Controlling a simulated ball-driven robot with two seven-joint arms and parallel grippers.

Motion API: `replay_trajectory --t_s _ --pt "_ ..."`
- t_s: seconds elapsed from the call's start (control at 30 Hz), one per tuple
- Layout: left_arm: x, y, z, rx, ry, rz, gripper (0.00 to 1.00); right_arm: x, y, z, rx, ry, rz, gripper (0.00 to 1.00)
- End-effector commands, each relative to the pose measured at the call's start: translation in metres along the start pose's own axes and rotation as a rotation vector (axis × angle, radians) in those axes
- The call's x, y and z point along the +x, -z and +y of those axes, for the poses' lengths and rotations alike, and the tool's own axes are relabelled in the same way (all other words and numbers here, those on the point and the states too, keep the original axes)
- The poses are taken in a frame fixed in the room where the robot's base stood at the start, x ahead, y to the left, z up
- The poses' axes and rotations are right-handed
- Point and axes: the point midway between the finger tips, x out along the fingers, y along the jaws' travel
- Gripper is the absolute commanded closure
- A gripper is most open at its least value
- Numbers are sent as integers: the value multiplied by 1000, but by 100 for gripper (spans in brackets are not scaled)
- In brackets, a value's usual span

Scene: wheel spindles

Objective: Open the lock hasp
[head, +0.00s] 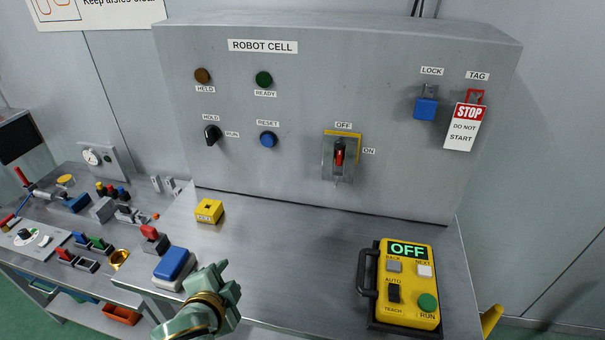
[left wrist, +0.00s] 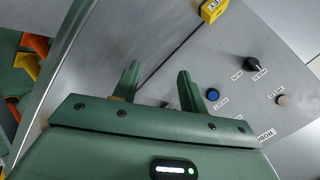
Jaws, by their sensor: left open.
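No part is labelled as a lock hasp. On the grey ROBOT CELL panel, a blue padlock (head: 425,108) hangs below the LOCK label. Beside it, a red hook-like piece (head: 475,96) under the TAG label carries a red and white STOP tag (head: 464,127). A switch with a red handle (head: 339,154) on a yellow and grey plate sits between OFF and ON labels. My left gripper (head: 229,281) is open and empty above the bench front, well left of and below the switch. Its two fingers (left wrist: 158,86) stand apart in the left wrist view. My right gripper is not in view.
A yellow pendant (head: 408,280) reading OFF lies at the bench's right. A yellow block (head: 208,211) and a blue-topped block (head: 174,264) are near my left gripper. Several small parts crowd the left bench. The bench middle is clear.

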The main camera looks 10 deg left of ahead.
Motion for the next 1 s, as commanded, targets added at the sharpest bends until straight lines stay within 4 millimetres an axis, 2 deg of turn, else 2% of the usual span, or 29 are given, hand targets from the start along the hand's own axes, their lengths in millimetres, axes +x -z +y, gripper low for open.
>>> replay_trajectory --t_s 0.03,0.2,0.3,0.4,0.53,0.67,1.0 --pt "6 26 -18 54 50 86 57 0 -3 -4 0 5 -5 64" --pt "9 109 -66 260 213 361 57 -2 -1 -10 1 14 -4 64" --pt "3 148 -90 393 311 499 57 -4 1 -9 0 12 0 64" --pt "-4 176 -107 510 389 602 57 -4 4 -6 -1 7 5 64" --pt "-7 193 -116 583 437 661 57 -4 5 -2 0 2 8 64" --pt "3 205 -120 593 445 671 57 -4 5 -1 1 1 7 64" --pt "62 261 -135 588 442 669 57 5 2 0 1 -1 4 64"
